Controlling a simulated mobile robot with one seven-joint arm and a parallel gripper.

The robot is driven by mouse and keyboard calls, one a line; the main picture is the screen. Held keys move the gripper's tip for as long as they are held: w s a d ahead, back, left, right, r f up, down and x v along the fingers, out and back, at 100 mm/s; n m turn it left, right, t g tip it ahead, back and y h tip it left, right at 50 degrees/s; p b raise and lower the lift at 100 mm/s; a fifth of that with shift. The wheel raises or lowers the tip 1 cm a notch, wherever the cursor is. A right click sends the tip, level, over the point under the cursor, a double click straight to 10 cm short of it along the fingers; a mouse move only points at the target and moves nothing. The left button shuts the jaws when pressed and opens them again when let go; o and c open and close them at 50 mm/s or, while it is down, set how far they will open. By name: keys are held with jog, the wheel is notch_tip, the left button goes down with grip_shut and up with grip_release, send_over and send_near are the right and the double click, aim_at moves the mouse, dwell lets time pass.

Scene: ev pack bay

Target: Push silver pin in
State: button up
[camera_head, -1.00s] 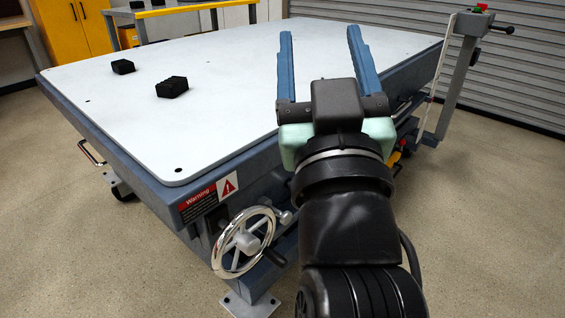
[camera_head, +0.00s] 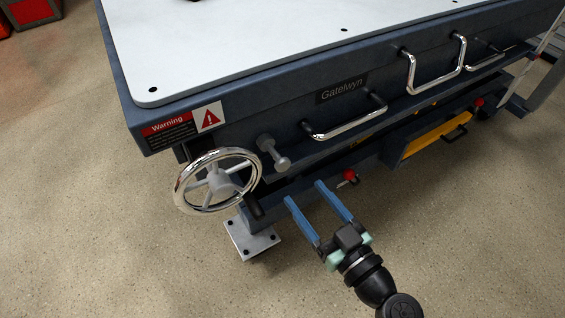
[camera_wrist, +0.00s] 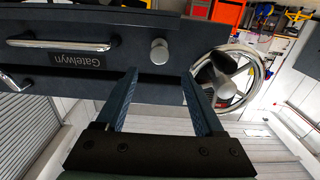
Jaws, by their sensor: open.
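The silver pin (camera_head: 281,162) has a round head and sticks out of the table's dark blue side, right of the handwheel. In the wrist view, the pin's head (camera_wrist: 159,46) faces me, between and just beyond the fingertips. My gripper (camera_head: 304,192) has two blue fingers, spread apart with nothing between them. It is in front of the table side, below and slightly right of the pin in the head view, and apart from it. The gripper also shows in the wrist view (camera_wrist: 160,74).
A chrome handwheel (camera_head: 218,180) stands left of the pin. A chrome handle (camera_head: 345,122) is to its right, with more handles farther along. A red knob (camera_head: 349,175) and yellow drawer (camera_head: 432,135) sit lower. The floor (camera_head: 130,255) in front is clear.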

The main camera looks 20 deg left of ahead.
aim_at(284, 166)
jog(key=b+x, duration=0.1)
jog(key=x, duration=0.9)
jog(key=shift+d, duration=0.1)
jog(key=shift+c, duration=0.2)
grip_shut()
dwell(0.9)
